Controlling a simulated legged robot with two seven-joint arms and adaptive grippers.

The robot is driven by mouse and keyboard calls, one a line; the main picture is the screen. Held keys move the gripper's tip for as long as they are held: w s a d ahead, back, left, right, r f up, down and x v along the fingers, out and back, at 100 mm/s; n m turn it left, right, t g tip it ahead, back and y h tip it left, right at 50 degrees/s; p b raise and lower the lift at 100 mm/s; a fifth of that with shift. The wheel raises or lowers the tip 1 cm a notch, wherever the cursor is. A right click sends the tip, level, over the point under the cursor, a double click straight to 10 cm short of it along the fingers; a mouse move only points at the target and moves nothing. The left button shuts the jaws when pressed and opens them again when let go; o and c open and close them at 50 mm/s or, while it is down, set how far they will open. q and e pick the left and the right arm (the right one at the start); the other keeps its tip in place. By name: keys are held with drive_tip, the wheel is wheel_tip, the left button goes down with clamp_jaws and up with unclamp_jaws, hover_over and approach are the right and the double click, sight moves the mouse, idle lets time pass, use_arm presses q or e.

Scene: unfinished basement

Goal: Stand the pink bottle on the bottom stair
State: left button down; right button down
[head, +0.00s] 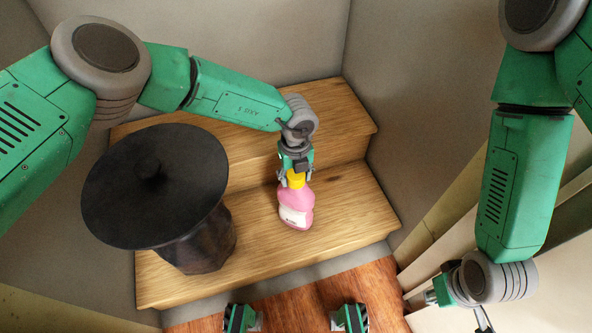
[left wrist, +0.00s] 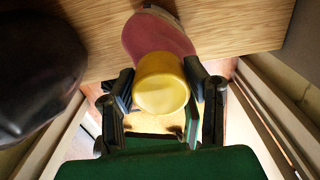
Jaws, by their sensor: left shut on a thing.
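The pink bottle (head: 296,207) has a yellow cap (head: 296,179) and a white label. Its base points down over the bottom stair (head: 350,215), a wooden step. I cannot tell whether the base touches the wood. My left gripper (head: 295,172) is above the bottle and shut on its cap end. In the left wrist view the yellow cap (left wrist: 161,88) sits between the two fingers, with the pink body (left wrist: 158,35) beyond it against the wood. My right gripper (head: 440,291) is low at the right, partly hidden; its fingers are unclear.
A dark object with a wide black round top (head: 155,186) stands on the bottom stair left of the bottle. The upper stair (head: 335,105) is behind. Grey walls close in both sides. The step right of the bottle is clear. Reddish wood floor (head: 290,295) lies in front.

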use_arm(q)
drive_tip(key=shift+w, duration=0.1)
drive_tip(key=c, duration=0.9)
unclamp_jaws()
drive_tip(key=shift+f, duration=0.1)
drive_tip(key=shift+o, duration=0.2)
wheel_tip(320, 180, up, 11)
drive_tip(key=p, duration=0.5)
drive_tip(key=shift+r, duration=0.55)
